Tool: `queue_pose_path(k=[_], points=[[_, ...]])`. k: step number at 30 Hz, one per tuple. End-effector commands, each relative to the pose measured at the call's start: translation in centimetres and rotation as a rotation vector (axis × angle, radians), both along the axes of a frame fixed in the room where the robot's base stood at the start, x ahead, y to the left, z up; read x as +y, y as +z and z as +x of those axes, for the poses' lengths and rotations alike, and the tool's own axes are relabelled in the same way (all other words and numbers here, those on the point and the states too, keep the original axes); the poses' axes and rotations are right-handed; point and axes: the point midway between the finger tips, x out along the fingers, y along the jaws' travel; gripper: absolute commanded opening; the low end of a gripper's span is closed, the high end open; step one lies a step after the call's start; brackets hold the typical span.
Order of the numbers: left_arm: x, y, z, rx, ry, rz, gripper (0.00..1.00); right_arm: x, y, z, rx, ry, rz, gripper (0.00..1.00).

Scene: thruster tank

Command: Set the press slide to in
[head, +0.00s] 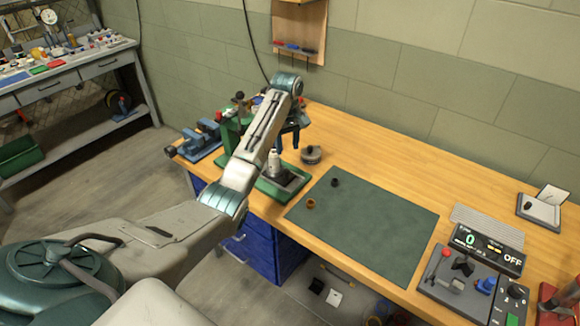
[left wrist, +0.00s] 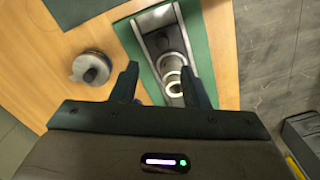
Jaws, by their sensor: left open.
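The green press (head: 265,193) stands at the left end of the wooden bench, partly hidden behind my left arm. Its dark grey slide plate (head: 290,177) lies on the green base, with a silver upright part (head: 274,163) by it. In the left wrist view, the grey metal slide channel (left wrist: 162,40) runs between green edges, with bright rings near my fingers. My left gripper (head: 287,137) is over the press. Its fingers (left wrist: 161,82) are apart on either side of the channel, with nothing held. Whether they touch anything I cannot tell. My right gripper is not in view.
A round grey knobbed piece (head: 312,155) stands right of the press; it also shows in the left wrist view (left wrist: 91,68). A blue vise (head: 201,139) stands to the left. A green mat (head: 365,222) holds two small parts. A control panel (head: 466,282) is at right.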

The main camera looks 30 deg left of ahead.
Motion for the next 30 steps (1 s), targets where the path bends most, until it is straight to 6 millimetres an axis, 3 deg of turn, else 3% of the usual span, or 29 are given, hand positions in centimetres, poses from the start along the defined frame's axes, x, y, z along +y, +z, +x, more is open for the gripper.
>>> queue_pose_path(k=[9, 15, 21, 29, 30], points=[[-0.1, -5.5, -0.2, 0.006, -0.001, -0.001, 0.41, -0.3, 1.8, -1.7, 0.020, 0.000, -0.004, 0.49], [-0.1, -8.7, -0.2, 0.004, -0.002, 0.000, 0.41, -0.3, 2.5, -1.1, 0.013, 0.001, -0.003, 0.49], [-0.1, -10.1, -0.2, 0.001, -0.003, 0.000, 0.41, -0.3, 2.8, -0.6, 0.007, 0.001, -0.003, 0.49], [-0.1, -10.2, -0.2, 0.000, -0.003, 0.001, 0.41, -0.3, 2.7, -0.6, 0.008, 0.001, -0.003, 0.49], [-0.1, -10.2, -0.2, 0.000, -0.003, 0.001, 0.34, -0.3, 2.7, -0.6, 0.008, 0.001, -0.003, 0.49]])
